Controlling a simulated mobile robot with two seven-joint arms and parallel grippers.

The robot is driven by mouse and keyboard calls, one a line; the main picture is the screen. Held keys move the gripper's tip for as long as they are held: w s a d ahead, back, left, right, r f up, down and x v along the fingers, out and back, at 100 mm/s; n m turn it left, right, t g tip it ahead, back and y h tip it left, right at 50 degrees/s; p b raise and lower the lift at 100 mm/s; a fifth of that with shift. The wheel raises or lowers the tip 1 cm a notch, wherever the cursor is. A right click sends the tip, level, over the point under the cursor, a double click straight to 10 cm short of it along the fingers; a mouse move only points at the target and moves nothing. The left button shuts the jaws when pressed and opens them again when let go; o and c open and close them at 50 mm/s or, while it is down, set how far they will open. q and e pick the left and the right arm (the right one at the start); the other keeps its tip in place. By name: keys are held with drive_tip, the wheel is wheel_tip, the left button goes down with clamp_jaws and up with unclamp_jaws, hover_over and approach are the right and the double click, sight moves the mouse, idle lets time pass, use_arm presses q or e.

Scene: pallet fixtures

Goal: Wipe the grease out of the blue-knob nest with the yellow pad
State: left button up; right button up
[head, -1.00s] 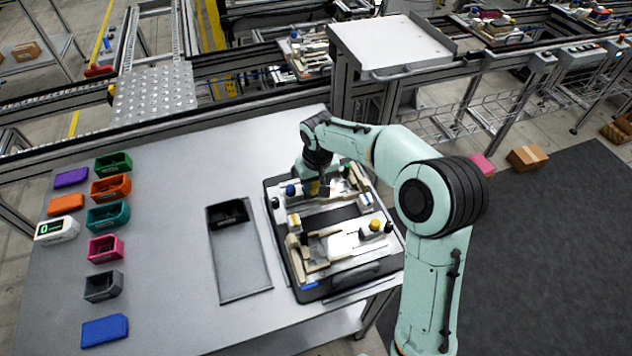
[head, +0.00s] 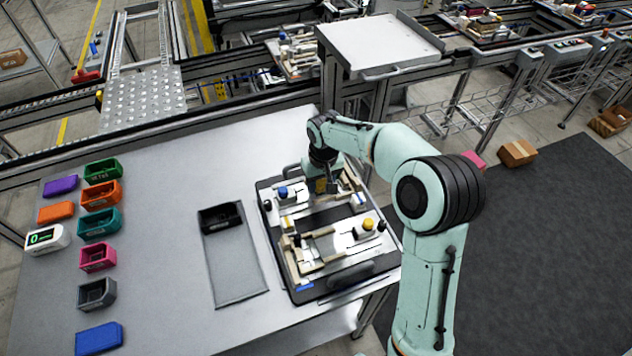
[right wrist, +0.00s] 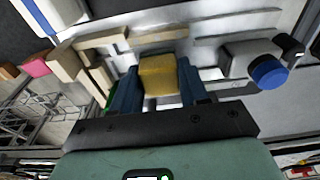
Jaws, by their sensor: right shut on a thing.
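My right gripper (head: 326,186) is over the far half of the pallet (head: 384,262). It is shut on the yellow pad (right wrist: 158,76), which shows between its blue fingers in the right wrist view. The blue knob (head: 282,191) is left of the gripper in the head view; it also shows at the right of the wrist view (right wrist: 268,72). The pad is over or on the metal fixture beside it; I cannot tell whether they touch. No grease is distinguishable. My left gripper is out of view.
A fixture with a yellow knob (head: 368,224) is on the near half of the pallet. Left of the pallet is a grey tray (head: 237,265) with a black bin (head: 220,217). Coloured bins line the left of the table (head: 160,220), with clear tabletop between.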

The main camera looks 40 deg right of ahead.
sight(308, 193)
drive_tip(key=shift+s+d+f, duration=0.1)
drive_tip(key=shift+s+d, duration=0.15)
drive_tip(key=shift+d, duration=0.55)
drive_tip(key=shift+s+d, duration=0.25)
drive_tip(key=shift+d, duration=0.5)
drive_tip(key=shift+w+a+f, duration=0.1)
drive_tip(key=shift+w+a, duration=0.15)
drive_tip(key=shift+a, duration=0.65)
drive_tip(key=shift+w+a+f, duration=0.1)
drive_tip(key=shift+w+a, duration=0.15)
drive_tip(key=shift+a, duration=0.6)
drive_tip(key=shift+w+a+r, duration=0.1)
drive_tip(key=shift+w+a, duration=0.15)
drive_tip(key=shift+a, duration=0.55)
drive_tip(key=shift+w+a+r, duration=0.1)
drive_tip(key=shift+w+a, duration=0.15)
drive_tip(key=shift+a, duration=0.5)
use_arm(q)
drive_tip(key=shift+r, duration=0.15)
use_arm(e)
drive_tip(key=shift+w+d+r+p, duration=0.1)
drive_tip(key=shift+r+p, duration=1.45)
drive_tip(key=shift+r, duration=1.15)
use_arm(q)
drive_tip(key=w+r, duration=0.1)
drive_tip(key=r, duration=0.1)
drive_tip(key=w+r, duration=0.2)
use_arm(e)
drive_tip(key=shift+r, duration=0.35)
